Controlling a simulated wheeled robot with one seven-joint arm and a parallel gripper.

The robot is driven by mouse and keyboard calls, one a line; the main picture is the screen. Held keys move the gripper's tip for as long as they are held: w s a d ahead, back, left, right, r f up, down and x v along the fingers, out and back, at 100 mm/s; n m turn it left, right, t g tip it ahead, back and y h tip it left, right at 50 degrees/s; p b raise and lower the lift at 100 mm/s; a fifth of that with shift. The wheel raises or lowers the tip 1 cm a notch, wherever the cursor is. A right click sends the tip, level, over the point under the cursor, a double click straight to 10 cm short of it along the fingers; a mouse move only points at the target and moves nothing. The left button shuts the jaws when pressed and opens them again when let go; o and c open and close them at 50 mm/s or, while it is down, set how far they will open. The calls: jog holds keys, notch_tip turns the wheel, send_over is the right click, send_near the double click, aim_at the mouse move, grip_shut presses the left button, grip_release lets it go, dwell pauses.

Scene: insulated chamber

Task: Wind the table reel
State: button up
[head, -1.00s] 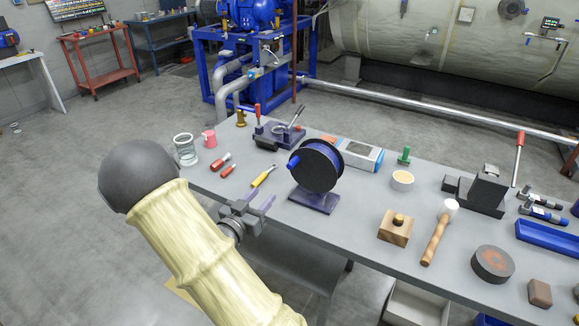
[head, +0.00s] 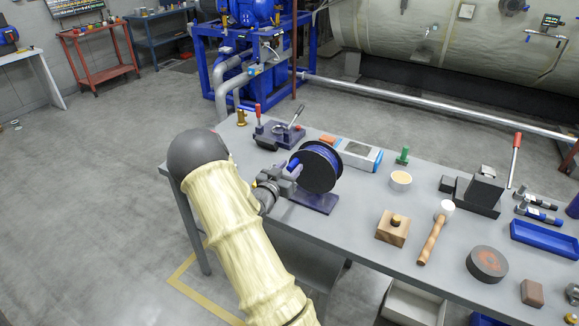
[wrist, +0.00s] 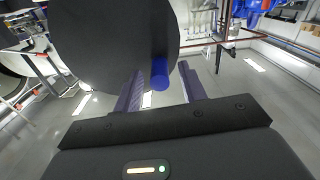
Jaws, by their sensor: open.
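The table reel (head: 318,168) stands upright on a dark purple base on the grey bench. It has black flanges with blue winding between them. Its blue crank handle (wrist: 160,75) sticks out from the flange toward me in the wrist view. My gripper (head: 288,175) is at the left side of the reel. In the wrist view its two fingers (wrist: 160,92) are open, one on each side of the blue handle, with gaps showing between them and it. In the head view my gripper partly hides the handle and the base.
On the bench (head: 350,225) a clamp device (head: 278,133) stands behind the reel. A grey-blue box (head: 358,155) and a white bowl (head: 400,180) lie to its right. A wooden block (head: 393,228) and a mallet (head: 435,235) are farther right.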

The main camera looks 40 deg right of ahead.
jog(key=shift+d, duration=0.15)
grip_shut()
jog(key=shift+w, duration=0.15)
